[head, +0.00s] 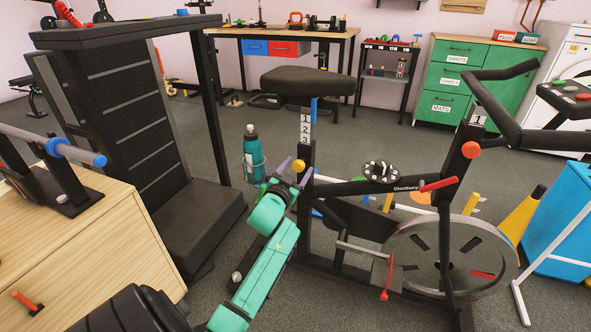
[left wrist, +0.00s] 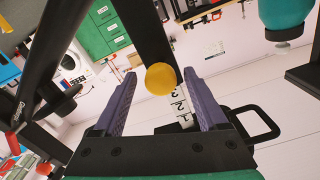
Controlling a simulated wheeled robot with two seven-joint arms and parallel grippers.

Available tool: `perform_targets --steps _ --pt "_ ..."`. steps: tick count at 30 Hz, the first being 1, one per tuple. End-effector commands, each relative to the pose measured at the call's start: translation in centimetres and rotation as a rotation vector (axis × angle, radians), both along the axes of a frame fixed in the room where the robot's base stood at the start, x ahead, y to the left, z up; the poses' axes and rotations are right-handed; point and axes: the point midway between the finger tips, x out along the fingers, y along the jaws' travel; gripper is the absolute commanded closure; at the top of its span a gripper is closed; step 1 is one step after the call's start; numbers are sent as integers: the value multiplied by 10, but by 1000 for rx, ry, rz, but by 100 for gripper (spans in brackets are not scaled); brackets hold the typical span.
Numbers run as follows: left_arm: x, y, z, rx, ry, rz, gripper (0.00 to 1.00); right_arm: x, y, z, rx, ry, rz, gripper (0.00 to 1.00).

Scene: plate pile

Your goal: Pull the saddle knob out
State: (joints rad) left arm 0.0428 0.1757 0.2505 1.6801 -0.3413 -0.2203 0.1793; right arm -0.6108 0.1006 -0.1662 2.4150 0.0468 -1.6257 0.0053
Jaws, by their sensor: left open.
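The saddle knob (head: 298,166) is a round yellow-orange knob on the black seat post of the exercise bike, below the white number scale (head: 305,130) and the dark saddle (head: 307,81). My left gripper (head: 295,174) is open in front of the post, its purple fingers around the knob's height. In the left wrist view the knob (left wrist: 161,79) appears between the tips of the open left gripper (left wrist: 160,84), with a gap showing on each side. I cannot tell how deep it sits between the fingers. My right gripper is not in view.
A teal bottle (head: 252,152) in a holder is just left of the post. The bike's flywheel (head: 450,255) and red lever (head: 438,184) are to the right. A wooden cabinet (head: 90,245) and a treadmill-like machine (head: 130,110) stand left. Grey floor lies open behind.

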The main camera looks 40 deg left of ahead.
Motion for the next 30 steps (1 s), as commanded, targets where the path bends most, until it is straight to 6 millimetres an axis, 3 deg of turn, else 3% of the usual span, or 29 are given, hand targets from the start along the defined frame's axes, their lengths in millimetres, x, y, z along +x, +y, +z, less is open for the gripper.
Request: perform_targets --steps 3,5,15,18,22,30 --pt "-9 -3 0 -1 2 0 25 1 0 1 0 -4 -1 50" --pt "-18 -7 0 -2 2 -1 25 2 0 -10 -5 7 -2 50" --pt "-108 -37 0 -5 5 1 25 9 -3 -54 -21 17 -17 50" --pt "-126 -44 0 -2 4 0 25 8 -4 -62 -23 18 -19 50" --pt "-137 -48 0 0 2 1 25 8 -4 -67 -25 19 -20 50" --pt "-138 -48 0 0 1 0 25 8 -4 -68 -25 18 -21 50"
